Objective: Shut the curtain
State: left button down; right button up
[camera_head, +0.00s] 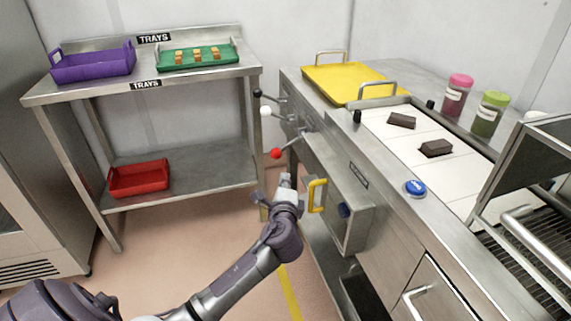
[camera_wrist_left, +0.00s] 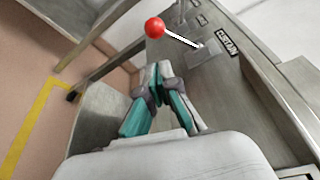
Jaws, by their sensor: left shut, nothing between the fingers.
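A lever with a red ball knob (camera_head: 276,153) sticks out from the front of the steel machine on the right. In the left wrist view the same red knob (camera_wrist_left: 155,27) is on a thin rod, and a label reading CURTAIN (camera_wrist_left: 228,42) sits beside its mount. My left gripper (camera_head: 285,180) is shut and empty, below the red knob and apart from it. In the left wrist view its fingertips (camera_wrist_left: 157,72) are together, with the knob beyond them. My right gripper is not in view. I cannot identify the curtain itself.
Levers with a white knob (camera_head: 266,111) and a black knob (camera_head: 257,93) are farther back. A yellow handle (camera_head: 317,195) is close beside my left gripper. A blue button (camera_head: 415,188) is on the machine top. A steel tray rack (camera_head: 185,184) stands left; floor between is clear.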

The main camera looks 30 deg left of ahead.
pick_arm(q)
jog(key=shift+w, duration=0.1)
jog(key=b, duration=0.2)
send_near(288, 145)
jog(key=w+a+f, duration=0.3)
jog(key=w+f, duration=0.1)
jog(key=shift+w+a, duration=0.3)
jog(key=shift+w, duration=0.1)
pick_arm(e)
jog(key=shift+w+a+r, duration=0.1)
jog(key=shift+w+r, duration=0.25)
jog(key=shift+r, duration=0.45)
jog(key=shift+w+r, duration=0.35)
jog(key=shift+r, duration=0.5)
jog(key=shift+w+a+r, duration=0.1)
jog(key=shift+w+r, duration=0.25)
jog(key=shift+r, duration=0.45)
pick_arm(q)
jog(key=shift+p, duration=0.3)
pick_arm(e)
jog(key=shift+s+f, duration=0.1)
